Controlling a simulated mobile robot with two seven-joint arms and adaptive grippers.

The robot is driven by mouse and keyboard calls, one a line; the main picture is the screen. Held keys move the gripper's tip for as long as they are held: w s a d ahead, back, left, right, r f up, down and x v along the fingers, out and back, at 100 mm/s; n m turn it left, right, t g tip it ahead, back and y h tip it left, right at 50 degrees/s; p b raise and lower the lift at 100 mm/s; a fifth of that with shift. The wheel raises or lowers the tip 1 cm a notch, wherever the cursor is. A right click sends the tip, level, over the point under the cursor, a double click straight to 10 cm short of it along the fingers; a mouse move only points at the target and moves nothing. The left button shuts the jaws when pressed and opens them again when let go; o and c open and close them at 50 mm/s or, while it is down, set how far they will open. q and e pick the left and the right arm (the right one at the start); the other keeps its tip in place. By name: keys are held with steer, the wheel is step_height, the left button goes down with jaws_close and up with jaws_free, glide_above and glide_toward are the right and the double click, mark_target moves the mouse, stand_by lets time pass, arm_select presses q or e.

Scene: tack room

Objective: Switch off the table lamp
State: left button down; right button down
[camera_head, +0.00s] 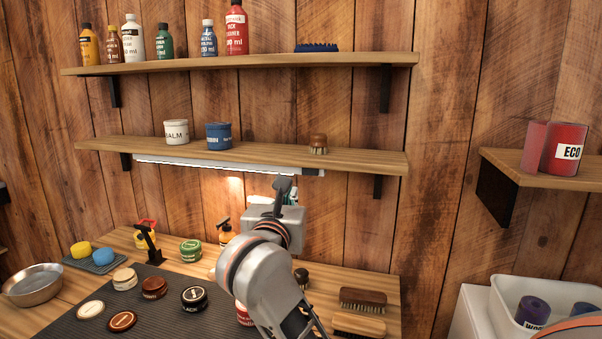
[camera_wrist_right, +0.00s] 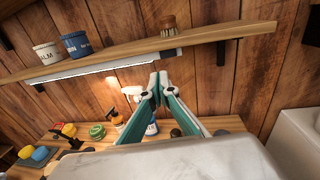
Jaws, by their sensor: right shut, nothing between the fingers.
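No standing table lamp can be made out. The lit lamp in view is a long, slim light bar (camera_head: 220,165) under the lower shelf; it glows white and lights the wall below. My left gripper is not in view.
The lower shelf (camera_head: 260,153) carries two tins and a brush (camera_head: 318,144). On the table stand a spray bottle (camera_head: 225,232), a black stand (camera_head: 147,243), several tins and brushes. A white bin (camera_head: 510,322) is at the lower right.

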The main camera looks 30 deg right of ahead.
steer(key=shift+a, duration=0.1)
steer(key=p, duration=0.2)
glide_toward(302, 171)
steer(key=x, duration=0.6)
steer(key=shift+w+d, duration=0.2)
steer(key=shift+w, duration=0.15)
steer(key=shift+b, duration=0.3)
steer(key=shift+w+f, duration=0.15)
